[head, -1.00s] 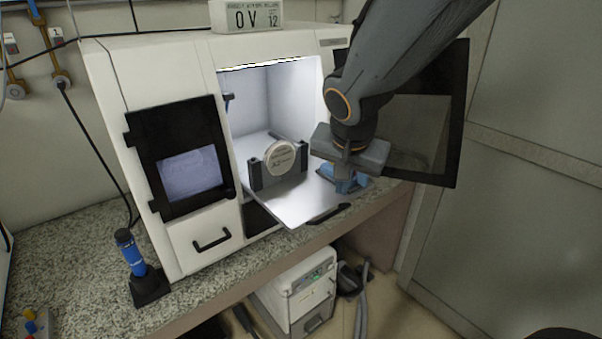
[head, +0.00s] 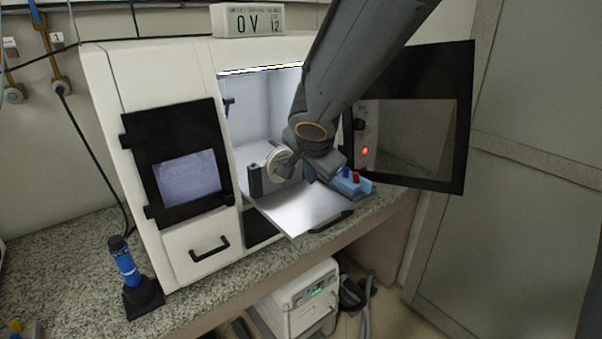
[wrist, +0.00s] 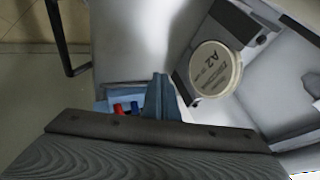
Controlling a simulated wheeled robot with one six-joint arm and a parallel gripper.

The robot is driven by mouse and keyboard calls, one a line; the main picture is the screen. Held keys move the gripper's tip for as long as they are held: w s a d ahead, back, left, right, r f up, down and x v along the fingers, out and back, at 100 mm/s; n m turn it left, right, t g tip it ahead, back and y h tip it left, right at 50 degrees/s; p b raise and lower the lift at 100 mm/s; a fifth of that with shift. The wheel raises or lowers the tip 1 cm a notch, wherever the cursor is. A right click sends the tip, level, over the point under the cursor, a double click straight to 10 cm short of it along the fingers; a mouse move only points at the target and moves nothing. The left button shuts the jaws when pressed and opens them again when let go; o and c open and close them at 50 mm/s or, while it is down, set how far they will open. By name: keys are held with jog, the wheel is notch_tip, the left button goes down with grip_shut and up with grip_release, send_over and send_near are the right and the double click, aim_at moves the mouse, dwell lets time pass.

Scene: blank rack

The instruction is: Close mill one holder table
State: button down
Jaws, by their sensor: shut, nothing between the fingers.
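The mill (head: 185,75) stands on the counter with its chamber open. Its holder table (head: 300,210) is a flat pale plate that sticks out of the chamber front. It also shows in the wrist view (wrist: 135,35). A round white disc marked A2 (wrist: 214,68) stands in a dark holder (head: 255,181) on the table's inner part. My gripper (wrist: 160,80) is shut and empty. In the wrist view its fingers show against the table, left of the disc. In the head view my arm end hides part of the disc, the holder and the chamber.
The mill's dark-framed door (head: 466,120) is swung open to the right. A blue block with red and blue pieces (head: 350,183) sits right of the table. A blue tool in a black stand (head: 126,262) is at front left. A black handle (wrist: 65,40) runs along the table's edge.

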aim_at(300, 180)
jog(key=w+f, duration=0.1)
jog(key=w+f+p, duration=0.1)
jog(key=w, duration=0.1)
jog(key=shift+a, duration=0.4)
jog(key=shift+w+a+p, duration=0.65)
jog(key=shift+w, duration=0.3)
jog(key=shift+a, duration=0.1)
